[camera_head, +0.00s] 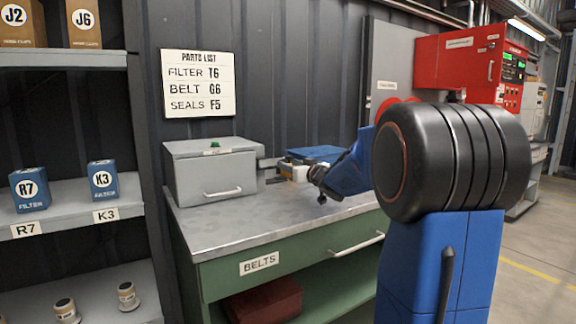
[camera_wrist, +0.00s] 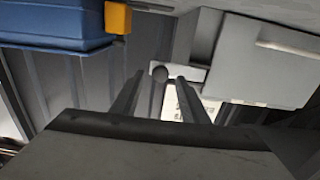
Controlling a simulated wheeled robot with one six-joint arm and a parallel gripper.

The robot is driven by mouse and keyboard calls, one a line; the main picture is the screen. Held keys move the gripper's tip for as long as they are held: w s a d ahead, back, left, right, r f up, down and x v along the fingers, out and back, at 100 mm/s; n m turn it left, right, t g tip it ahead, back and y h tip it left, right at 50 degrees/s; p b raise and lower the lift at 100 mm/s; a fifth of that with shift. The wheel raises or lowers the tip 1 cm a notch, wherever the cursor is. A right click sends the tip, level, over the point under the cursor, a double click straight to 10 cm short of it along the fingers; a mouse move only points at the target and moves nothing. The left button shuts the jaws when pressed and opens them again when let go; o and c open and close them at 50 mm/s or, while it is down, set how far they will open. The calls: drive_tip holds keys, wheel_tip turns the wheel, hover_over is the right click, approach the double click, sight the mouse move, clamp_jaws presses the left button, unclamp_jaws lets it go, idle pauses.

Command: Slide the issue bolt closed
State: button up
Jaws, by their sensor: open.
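A dark round knob (camera_wrist: 160,74), apparently that of the issue bolt, shows in the wrist view beside a pale grey bar or plate (camera_wrist: 189,74). My gripper (camera_wrist: 160,77) is open, with one finger on each side of the knob in the picture. I cannot tell whether either finger touches it. In the head view, a small grey fitting (camera_head: 270,162) sticks out at the right side of the grey box (camera_head: 212,176), near my gripper. The bolt's details are too small to make out there, partly hidden by my arm.
The grey box stands on a metal-topped bench (camera_head: 240,218) labelled BELTS. A blue case (camera_head: 318,153) lies behind my wrist; it also shows in the wrist view (camera_wrist: 50,25) with an orange latch (camera_wrist: 118,18). Shelves with boxes stand left. The bench front is clear.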

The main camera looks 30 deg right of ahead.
sight(270, 162)
drive_tip(key=shift+w, duration=0.8)
clamp_jaws()
drive_tip(key=shift+s+a, duration=0.1)
drive_tip(key=shift+a, duration=2.1)
unclamp_jaws()
drive_tip(key=shift+a, duration=0.15)
